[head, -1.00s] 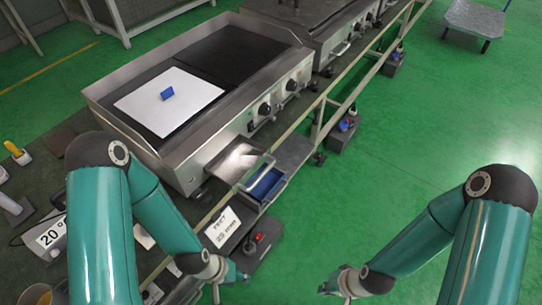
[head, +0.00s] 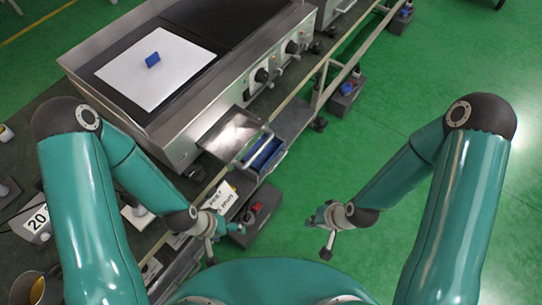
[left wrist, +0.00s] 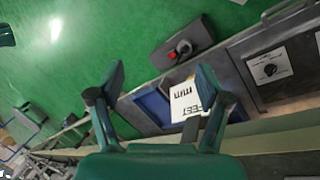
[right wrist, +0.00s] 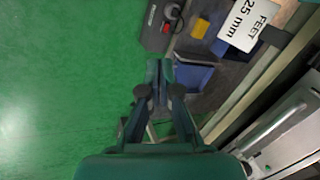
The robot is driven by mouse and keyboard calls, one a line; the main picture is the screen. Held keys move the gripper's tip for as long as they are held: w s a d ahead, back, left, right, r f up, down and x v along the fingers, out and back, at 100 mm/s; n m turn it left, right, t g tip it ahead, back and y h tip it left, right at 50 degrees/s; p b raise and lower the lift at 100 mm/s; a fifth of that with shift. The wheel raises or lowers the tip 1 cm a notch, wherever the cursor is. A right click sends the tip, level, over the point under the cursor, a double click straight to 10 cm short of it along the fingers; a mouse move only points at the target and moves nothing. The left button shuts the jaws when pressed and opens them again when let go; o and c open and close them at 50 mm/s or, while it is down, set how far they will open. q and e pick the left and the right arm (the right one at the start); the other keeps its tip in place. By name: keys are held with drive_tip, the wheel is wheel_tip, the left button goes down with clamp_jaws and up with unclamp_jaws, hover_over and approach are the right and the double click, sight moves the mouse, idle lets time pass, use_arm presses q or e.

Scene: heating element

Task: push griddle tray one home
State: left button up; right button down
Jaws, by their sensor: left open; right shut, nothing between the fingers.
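The griddle's metal tray (head: 230,132) sticks out from the front of the griddle (head: 190,125), with a bar handle at its outer end. In the right wrist view its handled front (right wrist: 275,128) shows at lower right. My left gripper (head: 226,240) is open and empty, below the tray in the head view. In the left wrist view its fingers (left wrist: 160,85) stand wide apart. My right gripper (head: 320,236) is shut and empty over the green floor, apart from the tray. In the right wrist view its fingers (right wrist: 160,75) are together.
A blue bin (head: 266,154) sits by the tray's outer end. A card reading "FEET 25 mm" (right wrist: 246,22) lies near it. A white sheet (head: 155,80) with a blue block (head: 153,60) lies on the griddle. A rail (head: 290,92) runs along the front. Floor at right is clear.

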use_arm(q)
drive_tip(key=shift+o, duration=1.2)
wheel_tip(320, 180, down, 7)
drive_tip(key=b, duration=0.5)
use_arm(e)
drive_tip(key=w+r+m+t+y+b, duration=0.3)
drive_tip(key=w+t+b, duration=0.35)
drive_tip(key=w, duration=0.55)
wheel_tip(320, 180, up, 6)
drive_tip(key=s+a+m+y+b, duration=0.1)
drive_tip(key=a+y+b, duration=0.1)
drive_tip(key=y+b, duration=0.45)
use_arm(q)
wheel_tip(320, 180, down, 16)
drive_tip(key=b, duration=0.3)
drive_tip(key=shift+f+b, duration=0.25)
drive_tip(key=shift+b, duration=0.15)
use_arm(e)
drive_tip(key=w+x, duration=0.1)
drive_tip(key=x, duration=1.2)
drive_tip(key=shift+d+t+h, duration=0.25)
drive_tip(key=shift+t+h, duration=0.2)
drive_tip(key=shift+w+f, duration=0.1)
drive_tip(key=shift+f, duration=0.05)
